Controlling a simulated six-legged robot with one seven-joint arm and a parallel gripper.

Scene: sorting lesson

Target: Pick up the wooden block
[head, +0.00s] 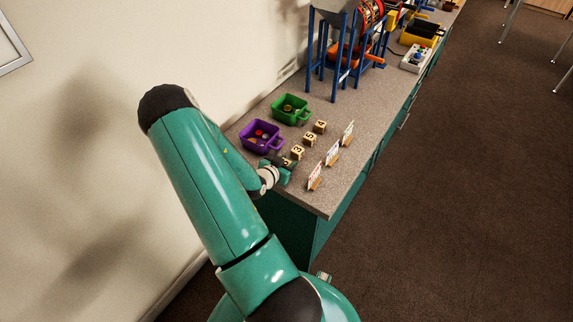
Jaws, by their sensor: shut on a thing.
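My gripper (284,162) is at the near end of the counter, low over its top. It is shut on a wooden block (287,161), mostly hidden by the fingers. I cannot tell whether this block touches the counter. A row of other wooden blocks with dark numbers leads away from it: a near one (297,152), a middle one (310,138) and a far one (320,126). The near one is close beside my gripper.
A purple bin (246,141) and a green bin (278,115) with small things inside stand left of the blocks. Cards on small stands (333,154) line the right side. A blue-legged frame (333,85) stands farther back. The speckled counter (318,190) is bare at its near corner.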

